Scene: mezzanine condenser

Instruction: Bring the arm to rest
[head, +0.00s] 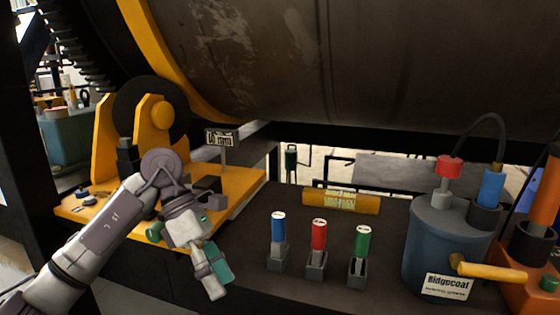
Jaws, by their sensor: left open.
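My left arm (85,250) comes in from the lower left, bent at its elbow. My left gripper (214,280) is open and points down in front of the dark bench's left part. It has grey fingers and teal parts. I see nothing between the fingers. It is apart from the blue marker-like stick to its right. My right arm and gripper do not show.
Blue (278,228), red (319,236) and green (362,242) sticks stand in small grey holders. A yellow cylinder (341,201) lies behind them. A blue "Ridgecoat" pot (432,240) stands right. A yellow roller stand (104,140) is left, beneath a large drum (330,60).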

